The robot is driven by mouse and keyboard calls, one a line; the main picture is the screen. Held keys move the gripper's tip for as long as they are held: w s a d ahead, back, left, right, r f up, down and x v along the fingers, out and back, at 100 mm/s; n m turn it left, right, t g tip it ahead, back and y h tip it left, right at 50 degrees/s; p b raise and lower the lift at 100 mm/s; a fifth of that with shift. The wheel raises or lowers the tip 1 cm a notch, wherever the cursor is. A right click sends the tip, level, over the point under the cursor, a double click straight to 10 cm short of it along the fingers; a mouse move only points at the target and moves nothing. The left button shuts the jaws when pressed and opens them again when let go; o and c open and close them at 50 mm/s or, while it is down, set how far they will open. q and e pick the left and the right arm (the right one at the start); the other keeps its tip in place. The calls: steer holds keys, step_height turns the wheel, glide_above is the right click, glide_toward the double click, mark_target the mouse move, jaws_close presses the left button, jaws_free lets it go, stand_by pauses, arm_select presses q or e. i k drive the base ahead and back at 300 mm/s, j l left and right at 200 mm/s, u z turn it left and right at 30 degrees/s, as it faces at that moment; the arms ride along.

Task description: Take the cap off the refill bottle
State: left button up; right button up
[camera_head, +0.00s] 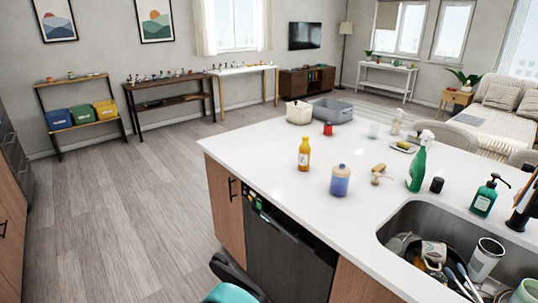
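Two capped bottles stand upright on the white island counter (270,170). One is a yellow bottle (304,155) with a narrow neck and a cap on top. I cannot tell for certain which is the refill bottle. A green spray bottle (417,170) and a dark green pump bottle (484,198) stand further right. Neither of my grippers is in view.
The sink (405,220) at the right holds several dishes and utensils, with a dark faucet (525,205) beside it. A black cup-like item (437,185), a wooden brush (379,170), a red can (328,129) and a grey tub (332,111) stand on the counter. The counter's left part is clear.

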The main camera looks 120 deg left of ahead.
mark_target(304, 152)
steer(key=u, duration=3.85)
steer(key=i+j+z, duration=0.15)
steer(key=z, duration=0.2)
steer(key=i+j+z, duration=0.1)
steer(key=z, duration=0.25)
steer(key=i+j+z, duration=0.1)
steer(key=j+z, duration=0.2)
